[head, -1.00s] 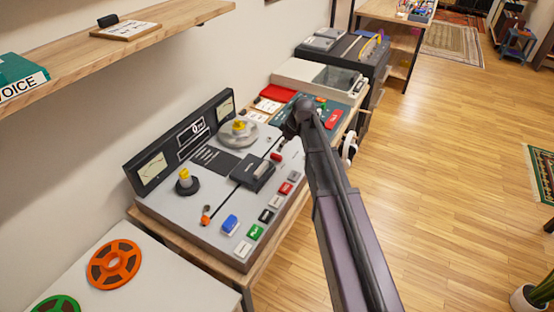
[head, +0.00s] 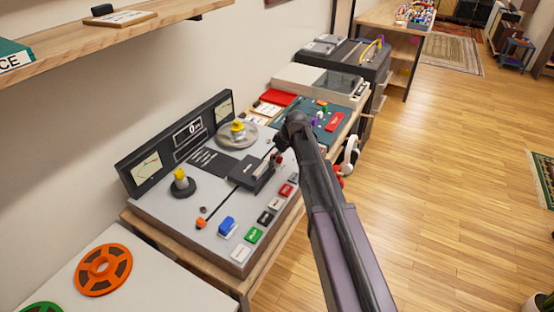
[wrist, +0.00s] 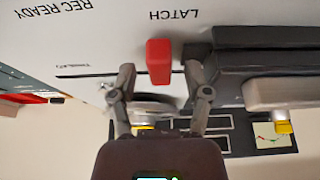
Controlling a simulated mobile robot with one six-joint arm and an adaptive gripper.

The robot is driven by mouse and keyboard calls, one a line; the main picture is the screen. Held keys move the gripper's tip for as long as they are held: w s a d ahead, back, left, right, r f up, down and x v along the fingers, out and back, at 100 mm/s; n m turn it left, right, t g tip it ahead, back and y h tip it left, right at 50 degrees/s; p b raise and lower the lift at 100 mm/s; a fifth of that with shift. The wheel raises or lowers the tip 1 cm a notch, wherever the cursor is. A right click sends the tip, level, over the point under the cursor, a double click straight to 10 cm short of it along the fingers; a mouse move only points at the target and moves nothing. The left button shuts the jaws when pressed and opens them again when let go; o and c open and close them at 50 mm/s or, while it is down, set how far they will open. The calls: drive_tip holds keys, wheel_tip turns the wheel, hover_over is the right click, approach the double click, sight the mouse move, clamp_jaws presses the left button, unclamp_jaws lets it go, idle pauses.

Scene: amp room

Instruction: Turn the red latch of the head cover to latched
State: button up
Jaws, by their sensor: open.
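The red latch (wrist: 158,62) stands up from the pale deck panel in the wrist view, below the printed word LATCH. My gripper (wrist: 160,75) is open, with one finger on each side of the latch. Small gaps seem to remain between the fingers and the latch. In the head view my gripper (head: 276,157) is at the right end of the dark head cover (head: 249,175). The latch is mostly hidden there behind my gripper. The head cover also shows in the wrist view (wrist: 250,60), right of the latch.
The tape deck (head: 180,225) has a row of colored buttons along its front edge, including a green one (head: 253,235). A reel hub (head: 237,135) with a yellow knob stands behind the cover. An orange reel (head: 103,269) lies at lower left. Open floor is at right.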

drive_tip(key=shift+f, duration=0.1)
clamp_jaws()
drive_tip(key=shift+a+m, duration=0.1)
drive_tip(key=shift+m, duration=0.3)
drive_tip(key=m, duration=0.1)
drive_tip(key=m+t, duration=0.1)
drive_tip(key=shift+s+a+m+h, duration=0.2)
drive_tip(key=shift+m+h, duration=0.1)
drive_tip(key=shift+h, duration=0.1)
drive_tip(key=m, duration=0.1)
drive_tip(key=m+h, duration=0.1)
drive_tip(key=m, duration=0.1)
drive_tip(key=m+t, duration=0.1)
drive_tip(key=m, duration=0.1)
drive_tip(key=shift+s+a+h, duration=0.1)
drive_tip(key=shift+a+h, duration=0.15)
drive_tip(key=shift+h, duration=0.05)
drive_tip(key=m+h, duration=0.1)
drive_tip(key=m, duration=0.1)
drive_tip(key=m+h, duration=0.1)
drive_tip(key=m, duration=0.2)
drive_tip(key=shift+a, duration=0.35)
drive_tip(key=m, duration=0.2)
drive_tip(key=m+h, duration=0.1)
drive_tip(key=m, duration=0.1)
drive_tip(key=shift+a+m+g+h, duration=0.2)
drive_tip(key=shift+m+g+h, duration=0.1)
drive_tip(key=shift+g, duration=0.1)
